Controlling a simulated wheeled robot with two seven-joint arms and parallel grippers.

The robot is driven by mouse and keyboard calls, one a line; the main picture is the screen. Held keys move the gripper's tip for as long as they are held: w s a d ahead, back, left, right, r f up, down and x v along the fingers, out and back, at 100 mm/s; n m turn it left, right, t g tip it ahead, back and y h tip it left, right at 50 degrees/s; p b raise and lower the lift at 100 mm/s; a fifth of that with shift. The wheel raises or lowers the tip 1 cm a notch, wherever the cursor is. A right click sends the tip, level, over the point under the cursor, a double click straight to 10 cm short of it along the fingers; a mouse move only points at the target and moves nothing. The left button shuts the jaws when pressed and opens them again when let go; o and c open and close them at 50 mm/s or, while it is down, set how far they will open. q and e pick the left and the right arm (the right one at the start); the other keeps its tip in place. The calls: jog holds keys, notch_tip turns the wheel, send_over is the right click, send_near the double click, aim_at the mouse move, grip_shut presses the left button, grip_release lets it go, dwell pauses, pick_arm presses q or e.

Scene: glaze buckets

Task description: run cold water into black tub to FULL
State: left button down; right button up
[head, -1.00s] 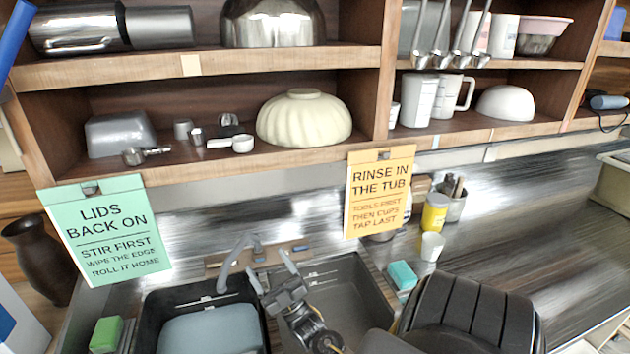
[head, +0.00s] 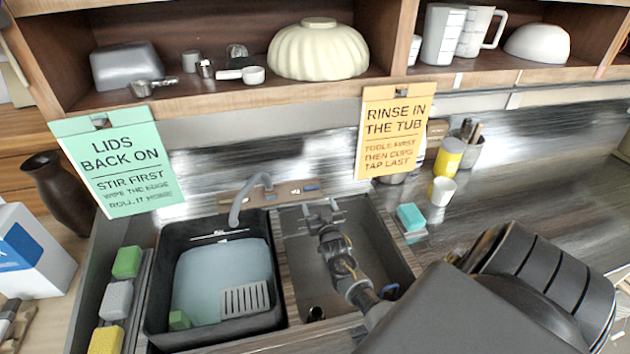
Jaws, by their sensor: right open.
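The black tub (head: 155,318) stands in the left side of the sink and holds pale blue water (head: 212,268). The water surface lies below a white line on the tub's back wall; no lettering is readable there. A grey curved tap (head: 238,206) arches over the tub's back edge, and I see no clear stream from it. Behind it is a tan tap strip (head: 288,192) with small dark and blue parts. My right gripper (head: 322,210) is open and empty, over the back of the right basin, close in front of the strip. My left gripper is out of view.
Two hanging signs (head: 120,160) (head: 395,130) and a shelf edge (head: 230,97) overhang the back.

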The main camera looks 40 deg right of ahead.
aim_at(312, 188)
jog(key=b+x, duration=0.1)
jog(key=x, duration=0.1)
jog(key=b+x, duration=0.2)
jog(key=x, duration=0.1)
jog(key=b+x, duration=0.1)
jog(key=x, duration=0.1)
jog(key=shift+w+d+f+b, duration=0.1)
jog(key=shift+w+f+b, duration=0.15)
jog(key=shift+f+b, duration=0.1)
jog(key=shift+w+d+r, duration=0.25)
jog(key=shift+w+d, duration=0.1)
jog(key=shift+w, duration=0.2)
jog(key=shift+c, duration=0.4)
jog(key=c, duration=0.9)
